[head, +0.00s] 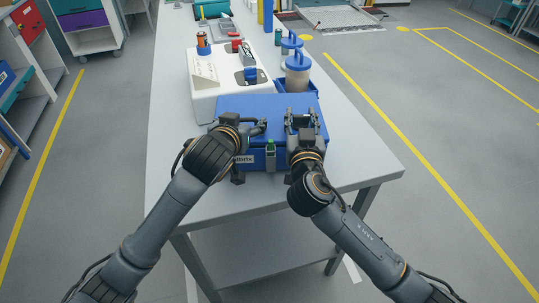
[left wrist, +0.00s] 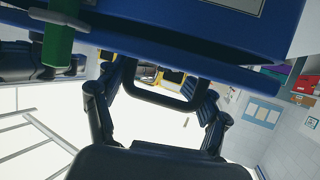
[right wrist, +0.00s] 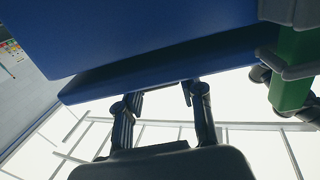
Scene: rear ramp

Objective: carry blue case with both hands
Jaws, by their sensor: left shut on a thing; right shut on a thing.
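The blue case (head: 270,104) is at the near part of the long table, with its front face towards me and a green latch (head: 271,155) on it. My left gripper (head: 262,127) is shut on the case at its left front. My right gripper (head: 302,118) is shut on the case at its right front. In the left wrist view, the case (left wrist: 190,45) fills the top, with a dark handle (left wrist: 160,98) between the fingers. In the right wrist view, the case (right wrist: 140,40) hides the contact. I cannot tell whether the case touches the table.
A white device (head: 207,93) stands right behind the case on the grey table (head: 355,158). A cup with a blue lid (head: 298,75) stands in a blue holder at the back right. The table's right front corner is clear. Shelves (head: 30,85) stand at the left, and open floor lies at the right.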

